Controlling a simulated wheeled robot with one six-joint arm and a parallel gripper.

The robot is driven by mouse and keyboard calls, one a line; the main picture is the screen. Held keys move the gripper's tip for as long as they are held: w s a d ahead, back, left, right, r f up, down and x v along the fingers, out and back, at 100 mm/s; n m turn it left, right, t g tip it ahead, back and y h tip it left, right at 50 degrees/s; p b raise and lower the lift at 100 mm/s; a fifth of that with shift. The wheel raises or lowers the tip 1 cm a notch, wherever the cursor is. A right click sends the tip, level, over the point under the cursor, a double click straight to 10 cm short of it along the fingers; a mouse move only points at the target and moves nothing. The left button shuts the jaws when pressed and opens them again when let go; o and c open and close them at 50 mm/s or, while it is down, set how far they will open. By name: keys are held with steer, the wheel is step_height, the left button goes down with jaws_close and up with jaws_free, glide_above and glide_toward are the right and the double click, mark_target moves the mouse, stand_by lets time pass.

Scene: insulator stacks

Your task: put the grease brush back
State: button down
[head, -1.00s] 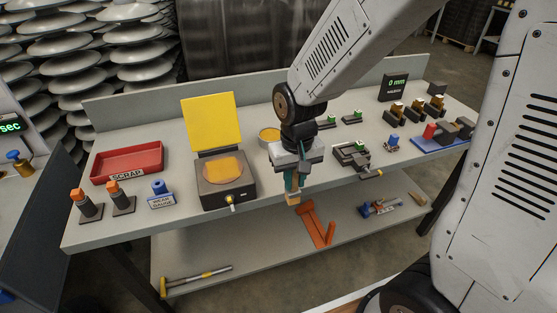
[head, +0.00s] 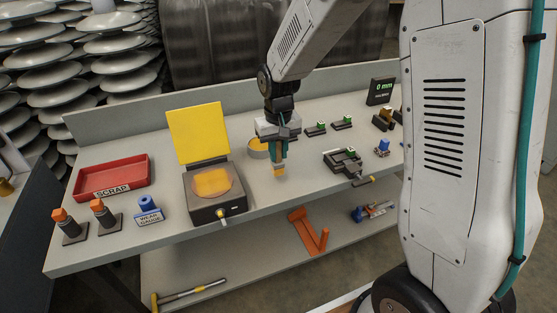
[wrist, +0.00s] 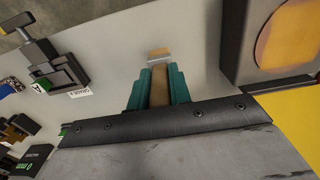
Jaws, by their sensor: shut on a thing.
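My gripper (head: 279,158) hangs over the worktable, with its teal fingers pointing down. Much of the handle is hidden by the fingers. I cannot tell whether the brush tip touches the table.
A black box with a raised yellow lid (head: 197,133) stands left of the gripper. A clamp fixture (head: 343,161) is to the right. A red scrap tray (head: 112,158) and a blue wear gauge (head: 148,210) are farther left.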

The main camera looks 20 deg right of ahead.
mark_target(279, 162)
steer(key=shift+w+f, duration=0.1)
steer(key=shift+f, duration=1.65)
steer(key=shift+f, duration=0.1)
steer(key=c, duration=1.3)
jaws_free()
